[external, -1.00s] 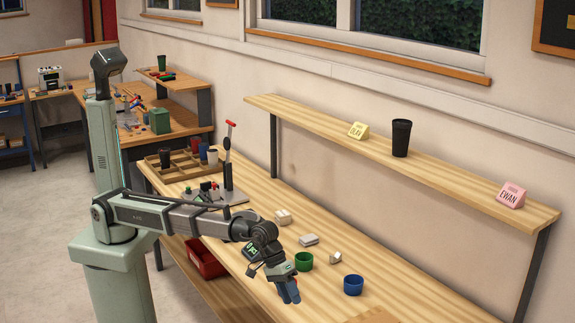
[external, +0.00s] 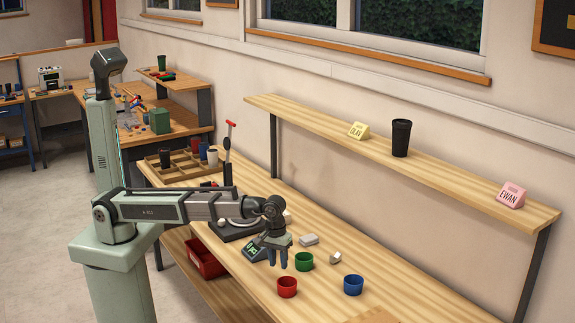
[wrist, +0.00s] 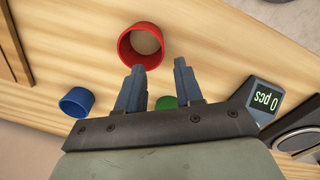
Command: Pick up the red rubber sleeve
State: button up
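The red rubber sleeve (external: 287,290) is a short, open-topped ring standing on the wooden bench near its front edge. In the wrist view the sleeve (wrist: 127,53) lies just beyond my fingertips, with the bench showing through it. My gripper (external: 278,264) is above the bench, up and a little left of the red sleeve in the external view. In the wrist view my gripper (wrist: 159,66) has its two fingers apart with nothing between them. A green sleeve (external: 304,262) and a blue sleeve (external: 353,286) stand nearby. My gripper partly hides the green sleeve (wrist: 167,102) in the wrist view.
A small device with a lit "0 pcs" display (wrist: 264,100) stands beside my gripper. Small pale blocks (external: 309,240) lie behind the sleeves. A lever press (external: 229,165) and a divided wooden tray (external: 163,171) stand farther left. A shelf (external: 455,183) runs above the bench's back.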

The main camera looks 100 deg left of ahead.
aim_at(279, 283)
jog(key=shift+w+d+f, duration=0.1)
jog(key=shift+d+f, duration=0.05)
jog(key=shift+f, duration=2.15)
jog(key=shift+w+d+f, duration=0.1)
jog(key=shift+f, duration=2.15)
jog(key=shift+c, duration=0.2)
grip_shut()
